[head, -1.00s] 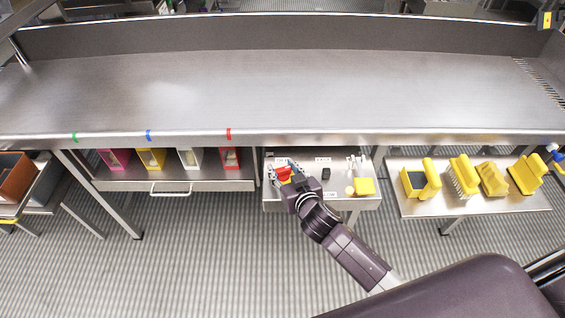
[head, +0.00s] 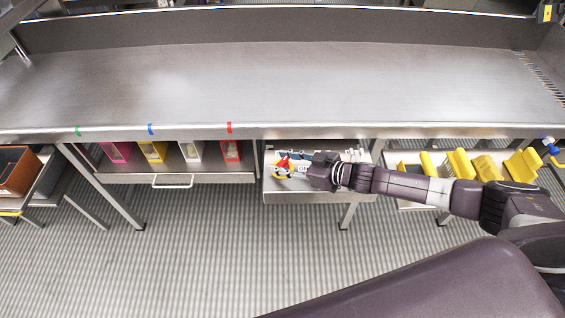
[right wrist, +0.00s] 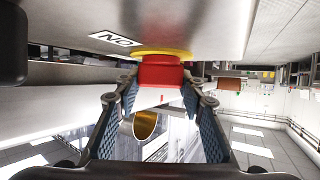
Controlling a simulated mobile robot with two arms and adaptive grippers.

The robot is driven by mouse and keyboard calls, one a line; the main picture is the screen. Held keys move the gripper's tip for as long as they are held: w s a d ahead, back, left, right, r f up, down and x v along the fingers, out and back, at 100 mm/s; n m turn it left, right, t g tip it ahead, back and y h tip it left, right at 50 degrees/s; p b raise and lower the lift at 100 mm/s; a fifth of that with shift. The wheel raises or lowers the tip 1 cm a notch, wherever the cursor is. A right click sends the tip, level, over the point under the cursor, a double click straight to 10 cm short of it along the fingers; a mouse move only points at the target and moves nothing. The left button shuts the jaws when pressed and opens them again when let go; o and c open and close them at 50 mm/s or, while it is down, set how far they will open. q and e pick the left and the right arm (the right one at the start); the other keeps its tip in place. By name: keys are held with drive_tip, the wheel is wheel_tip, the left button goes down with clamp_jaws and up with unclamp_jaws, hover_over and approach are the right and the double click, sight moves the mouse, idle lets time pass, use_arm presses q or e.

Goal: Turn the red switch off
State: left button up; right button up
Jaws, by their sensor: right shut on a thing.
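The red switch (head: 282,162) is on the pull-out shelf under the long steel table in the head view, with a yellow base (head: 281,174) under it. In the right wrist view the red switch (right wrist: 160,72) sits between my fingertips, with its yellow ring (right wrist: 150,54) against the pale panel and an "ON" label (right wrist: 115,39) beside it. My right gripper (head: 292,163) reaches in from the right and is shut on the red switch. Its padded fingers (right wrist: 163,84) lie on both sides of the switch. My left gripper is not in view.
A wide, bare steel table (head: 280,90) lies above the shelf. Pink, yellow, white and red bins (head: 232,151) stand to the left of the shelf. Yellow brushes (head: 460,164) lie on a tray at the right, partly behind my arm. The floor in front is clear.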

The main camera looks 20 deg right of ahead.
sight(282, 161)
drive_tip(key=shift+w+d+f+n+g+y+b, duration=0.1)
drive_tip(key=shift+w+n+g+y+b, duration=0.05)
drive_tip(key=shift+n+g+y+b, duration=1.6)
drive_tip(key=shift+n+g+b, duration=0.8)
drive_tip(key=shift+n+g, duration=0.15)
drive_tip(key=shift+n, duration=0.1)
drive_tip(key=shift+n+g+b, duration=0.4)
drive_tip(key=shift+n+g, duration=0.1)
drive_tip(key=shift+y, duration=0.35)
drive_tip(key=o, duration=1.2)
wheel_tip(282, 161, up, 10)
drive_tip(key=shift+r, duration=0.15)
